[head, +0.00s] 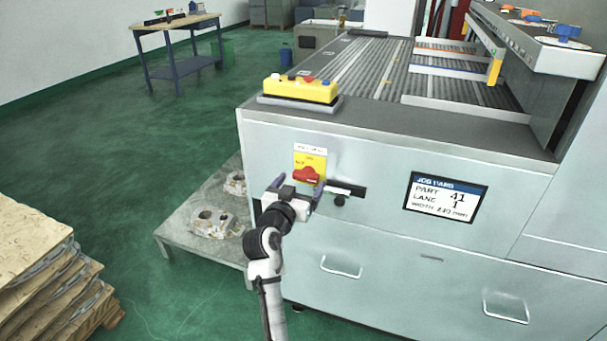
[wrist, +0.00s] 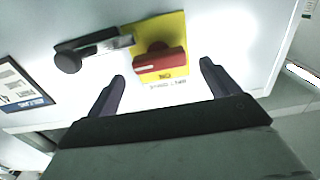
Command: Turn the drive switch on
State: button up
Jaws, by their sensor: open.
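The drive switch (head: 307,174) is a red rotary handle on a yellow plate, set in the pale front panel of the machine. In the wrist view the red handle (wrist: 158,62) lies crosswise on its yellow plate, which appears upside down with a printed label at its lower edge. My gripper (head: 296,188) is in front of the panel, close to the switch. Its two dark fingers (wrist: 163,72) are spread apart, with the red handle showing between and beyond their tips. The fingers appear not to touch the handle. The jaws are empty.
A black latch with a round knob (head: 340,199) sits just right of the switch. A job card (head: 445,197) is further right. A yellow button box (head: 300,88) stands on the machine's top edge.

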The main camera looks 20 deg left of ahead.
aim_at(304, 178)
jog(key=shift+w, duration=1.55)
jog(key=c, duration=1)
